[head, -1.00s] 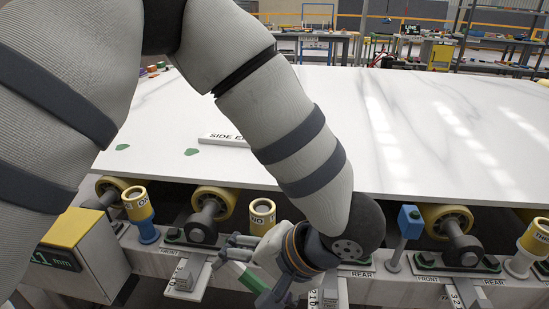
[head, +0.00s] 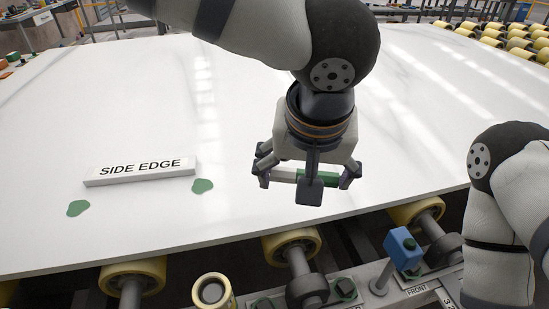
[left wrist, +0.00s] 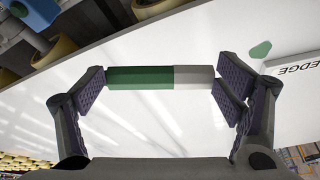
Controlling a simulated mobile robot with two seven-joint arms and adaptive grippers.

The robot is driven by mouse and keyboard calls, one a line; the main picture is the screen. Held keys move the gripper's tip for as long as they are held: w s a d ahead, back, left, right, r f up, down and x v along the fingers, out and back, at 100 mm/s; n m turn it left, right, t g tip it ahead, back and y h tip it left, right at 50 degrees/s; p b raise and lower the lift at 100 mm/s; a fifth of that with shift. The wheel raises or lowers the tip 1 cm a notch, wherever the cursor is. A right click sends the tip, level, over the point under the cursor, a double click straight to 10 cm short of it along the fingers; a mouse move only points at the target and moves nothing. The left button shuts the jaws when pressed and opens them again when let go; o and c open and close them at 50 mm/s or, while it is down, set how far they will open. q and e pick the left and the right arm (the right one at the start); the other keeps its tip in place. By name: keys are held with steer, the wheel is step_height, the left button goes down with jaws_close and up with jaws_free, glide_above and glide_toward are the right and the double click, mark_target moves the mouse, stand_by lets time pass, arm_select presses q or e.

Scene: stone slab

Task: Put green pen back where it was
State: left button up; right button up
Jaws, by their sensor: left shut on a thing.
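The green pen (left wrist: 140,78), a bar with a green part and a whitish part, lies level between the fingers of my left gripper (left wrist: 162,80) in the left wrist view. The fingers are shut on its two ends. In the head view my left gripper (head: 306,178) hangs above the front part of the white slab, with the pen (head: 330,178) held crosswise, whitish part to the left and green to the right. A finger hides part of the pen. The pen appears clear of the slab. My right arm shows at the right edge, its gripper out of view.
The white slab (head: 400,110) fills the middle. A SIDE EDGE block (head: 140,171) and two green patches (head: 202,186) lie on its left part.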

arm_select(q)
steer(key=w+f, duration=0.3)
steer(key=w, duration=0.1)
steer(key=w+a+f+b, duration=0.1)
steer(key=w+f, duration=0.2)
steer(key=w, duration=0.2)
steer(key=w+a+f+b, duration=0.1)
steer(key=w+f, duration=0.1)
steer(key=w, duration=0.2)
steer(key=shift+w+f, duration=0.2)
steer(key=shift+f, duration=0.2)
steer(key=shift+s+x, duration=0.15)
steer(key=shift+x, duration=0.7)
steer(key=shift+s+x, duration=0.2)
steer(key=shift+x, duration=0.65)
arm_select(e)
steer(key=shift+g, duration=0.7)
steer(key=shift+s+a+f, duration=0.1)
steer(key=shift+s+f, duration=1.3)
steer(key=shift+f, duration=0.1)
arm_select(q)
steer(key=shift+a+f, duration=0.1)
steer(key=shift+f, duration=0.1)
steer(key=shift+f, duration=0.15)
steer(key=o, duration=1.2)
steer(key=shift+c, duration=0.2)
